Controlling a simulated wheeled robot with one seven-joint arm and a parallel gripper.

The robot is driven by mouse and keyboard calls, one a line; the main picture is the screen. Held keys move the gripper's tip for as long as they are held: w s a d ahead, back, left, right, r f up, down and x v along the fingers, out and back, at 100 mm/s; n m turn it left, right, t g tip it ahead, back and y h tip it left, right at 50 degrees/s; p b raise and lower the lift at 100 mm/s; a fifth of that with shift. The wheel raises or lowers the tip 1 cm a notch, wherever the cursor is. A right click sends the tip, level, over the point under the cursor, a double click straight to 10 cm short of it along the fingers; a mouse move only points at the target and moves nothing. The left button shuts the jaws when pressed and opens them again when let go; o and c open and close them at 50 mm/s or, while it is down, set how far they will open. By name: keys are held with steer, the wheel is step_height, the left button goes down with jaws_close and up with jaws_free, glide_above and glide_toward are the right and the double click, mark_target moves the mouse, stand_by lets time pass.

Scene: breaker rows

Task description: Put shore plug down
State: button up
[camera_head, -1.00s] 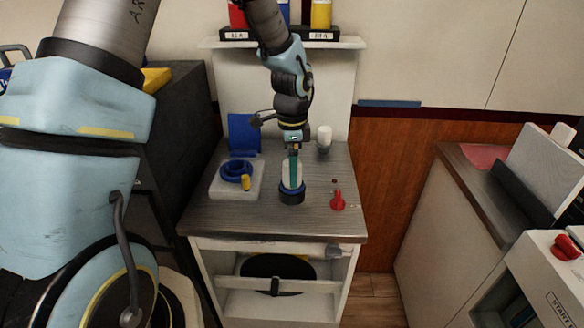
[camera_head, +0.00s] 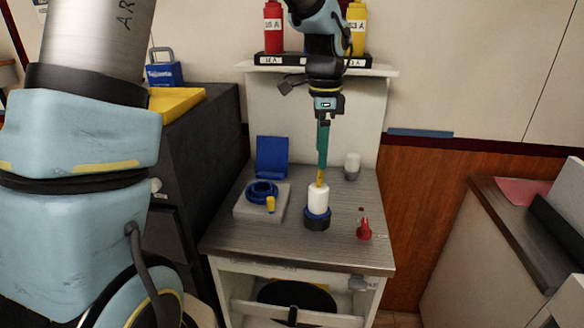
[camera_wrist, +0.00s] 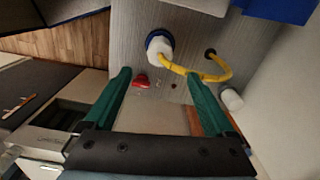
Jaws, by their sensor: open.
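The shore plug (camera_head: 318,203), a white body with a blue and dark collar, stands upright on the grey wood-grain counter top (camera_head: 285,240). In the wrist view the plug (camera_wrist: 159,46) shows its white end, with a yellow cable (camera_wrist: 208,76) curving from it to a dark hole in the counter. My gripper (camera_head: 321,168) is above the plug, its teal fingers pointing down. In the wrist view my gripper (camera_wrist: 158,76) is open, with nothing between its fingertips. The plug is apart from both fingers there.
A red handle (camera_head: 364,231) is on the counter right of the plug. A pale block with a blue ring (camera_head: 262,190) sits to the left. A small white cup-like piece (camera_head: 352,166) stands behind. A shelf with red and yellow bottles (camera_head: 357,28) is above.

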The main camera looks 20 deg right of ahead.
steer(key=s+a+f+n, duration=0.2)
steer(key=a+n, duration=0.8)
steer(key=a, duration=0.5)
steer(key=s+a+f+n+t, duration=0.1)
steer(key=s+a+f+n, duration=0.1)
steer(key=a+n, duration=0.8)
steer(key=a, duration=0.5)
steer(key=shift+f+n+t, duration=0.3)
steer(key=shift+f, duration=0.1)
steer(key=shift+a, duration=0.1)
